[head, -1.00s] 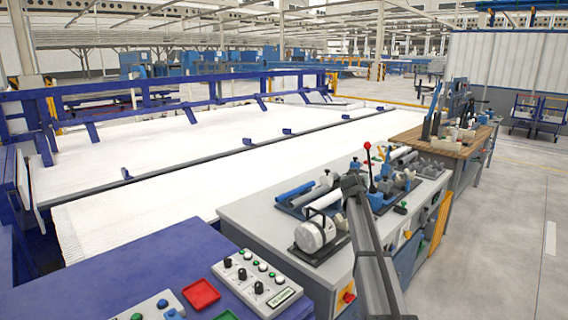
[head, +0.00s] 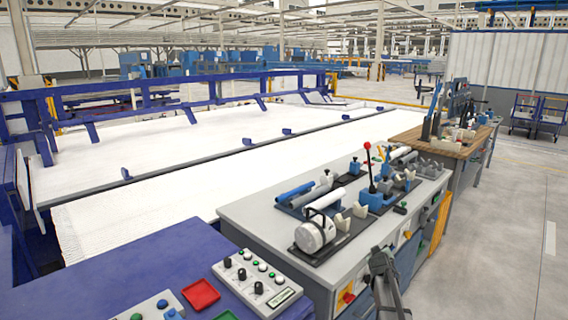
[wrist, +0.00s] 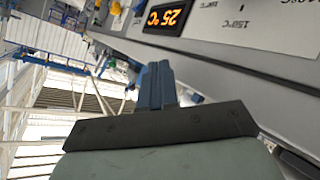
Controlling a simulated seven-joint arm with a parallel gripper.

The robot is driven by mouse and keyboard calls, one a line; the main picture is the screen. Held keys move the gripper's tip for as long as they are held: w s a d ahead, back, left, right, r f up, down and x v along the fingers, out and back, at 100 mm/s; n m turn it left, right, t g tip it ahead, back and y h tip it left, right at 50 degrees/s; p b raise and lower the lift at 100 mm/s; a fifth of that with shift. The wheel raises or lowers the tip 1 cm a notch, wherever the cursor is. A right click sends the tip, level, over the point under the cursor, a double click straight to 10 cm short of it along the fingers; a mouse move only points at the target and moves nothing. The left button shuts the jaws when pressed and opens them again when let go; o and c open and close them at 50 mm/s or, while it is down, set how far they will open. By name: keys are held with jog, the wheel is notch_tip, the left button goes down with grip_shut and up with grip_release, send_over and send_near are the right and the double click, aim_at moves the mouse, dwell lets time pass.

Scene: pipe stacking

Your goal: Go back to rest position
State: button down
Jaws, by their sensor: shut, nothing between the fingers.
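My gripper (wrist: 157,85) shows in the wrist view with its two blue-grey fingers together and nothing between them. In the head view only a dark part of my arm shows at the front edge of the grey workbench (head: 262,218), and I cannot make out the fingers there.
A white cylinder (head: 315,233) and a red-knobbed lever (head: 368,165) stand on the bench. A purple control desk (head: 130,278) is at the left front. The wrist view shows a panel with a lit 25 °C display (wrist: 166,16). Open floor lies at the right.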

jog(key=s+a+f+g+y, duration=0.1)
jog(key=s+a+f+g, duration=0.4)
jog(key=s+f, duration=0.95)
jog(key=s+a+f+g+y, duration=0.1)
jog(key=s+a+f+g, duration=0.35)
jog(key=s+f, duration=1)
jog(key=s+a+f+m+g, duration=0.1)
jog(key=s+a+f+g, duration=0.1)
jog(key=s, duration=1)
jog(key=s+a+f+m+g+y, duration=0.1)
jog(key=s+a+f+g, duration=0.2)
jog(key=s, duration=1)
jog(key=s+a+f+m+g+y, duration=0.1)
jog(key=s+a+f+g, duration=0.2)
jog(key=s, duration=1)
jog(key=a+g, duration=0.1)
jog(key=a, duration=0.2)
jog(key=shift+s+f, duration=0.15)
